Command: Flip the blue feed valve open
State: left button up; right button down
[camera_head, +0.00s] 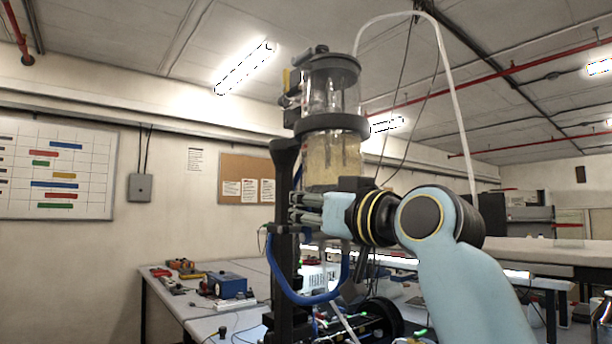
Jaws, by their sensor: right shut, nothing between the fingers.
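A clear sealed cylinder (318,92) with dark grey collars stands upright on a black post (284,180). Its lower section holds a cloudy yellowish fill. A blue hose (305,297) loops below it, beside the post. I cannot pick out the blue feed valve; it may be hidden behind my right gripper or too small to tell. My right gripper (298,213) comes in from the right, in front of the apparatus just below the cylinder, with its fingers pointing left. It is shut and empty. Whether it touches anything is unclear. My left gripper is out of view.
Small fittings and a yellow part (286,79) sit on the cylinder's upper left side. A white tube (455,95) arches from the top over to the right. A bench (250,275) behind carries a blue box (228,287) and tools. Open room lies to the left.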

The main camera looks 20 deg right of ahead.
jog(key=shift+f, duration=0.1)
dwell(0.3)
jog(key=c, duration=1.6)
grip_release()
jog(key=shift+c, duration=0.2)
jog(key=shift+s+d, duration=0.1)
jog(key=v, duration=0.7)
jog(key=shift+s, duration=0.2)
